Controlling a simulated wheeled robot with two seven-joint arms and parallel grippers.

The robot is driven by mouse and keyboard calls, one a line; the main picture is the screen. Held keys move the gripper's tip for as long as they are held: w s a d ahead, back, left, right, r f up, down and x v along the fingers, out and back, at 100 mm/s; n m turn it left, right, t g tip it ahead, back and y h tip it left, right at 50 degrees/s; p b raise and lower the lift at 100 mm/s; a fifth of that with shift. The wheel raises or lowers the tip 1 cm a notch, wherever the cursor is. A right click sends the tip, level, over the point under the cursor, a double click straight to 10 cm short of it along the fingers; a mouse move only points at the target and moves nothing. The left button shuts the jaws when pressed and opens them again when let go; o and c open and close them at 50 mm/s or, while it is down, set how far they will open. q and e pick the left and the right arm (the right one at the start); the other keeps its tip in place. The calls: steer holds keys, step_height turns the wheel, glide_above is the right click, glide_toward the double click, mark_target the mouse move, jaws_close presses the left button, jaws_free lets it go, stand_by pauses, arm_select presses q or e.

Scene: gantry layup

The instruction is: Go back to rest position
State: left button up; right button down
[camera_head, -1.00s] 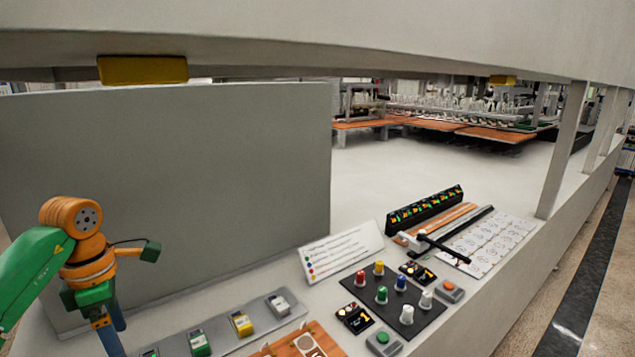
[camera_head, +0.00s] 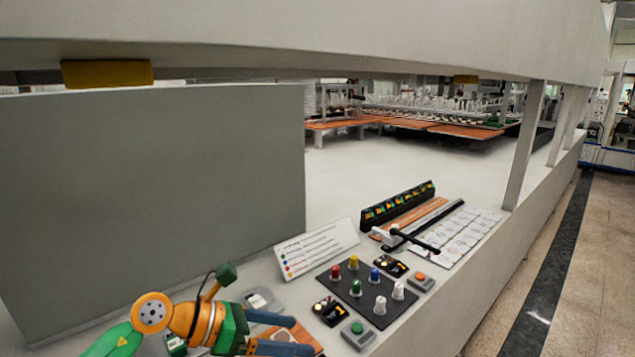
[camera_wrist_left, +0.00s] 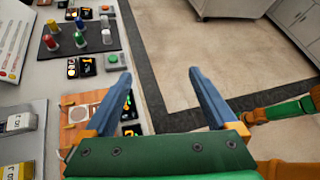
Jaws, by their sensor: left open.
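My left gripper (camera_head: 303,336) is in the lower left of the head view, over the near edge of the console. Its two blue fingers point right and are apart, with nothing between them. In the left wrist view the same gripper (camera_wrist_left: 160,76) shows both fingers spread, with the floor beyond and an orange board (camera_wrist_left: 85,112) behind the left finger. An orange and green link of mine shows at the right of that view. My right gripper does not show.
The console carries a black knob panel (camera_head: 346,290), a green-button box (camera_head: 358,334), an orange-button box (camera_head: 421,282), a label card (camera_head: 315,246) and a black rack (camera_head: 398,204). A grey panel (camera_head: 150,190) stands at left. Posts rise at right; open floor (camera_head: 590,290) lies beyond.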

arm_select(q)
steer(key=d+r+n+t+h, duration=0.45)
steer(key=r+n+t, duration=0.45)
steer(key=n, duration=0.5)
steer(key=s+a+f+n+t+y, duration=0.2)
steer(key=a+f+n+y, duration=1.4)
steer(key=n, duration=0.8)
steer(key=s+f+n+g, duration=0.4)
steer(key=s+f+g, duration=0.25)
steer(key=s, duration=0.45)
steer(key=s+f+n+g, duration=0.3)
steer(key=s+f+g, duration=0.2)
steer(key=s+f, duration=0.4)
step_height(320, 180, down, 19)
steer(key=s+b, duration=0.2)
steer(key=b, duration=0.3)
steer(key=s+a+f+g+b, duration=0.2)
steer(key=s+f+b, duration=0.3)
steer(key=s+f, duration=0.8)
step_height(320, 180, down, 4)
steer(key=shift+s+a+f, duration=0.1)
steer(key=shift+s+a, duration=0.1)
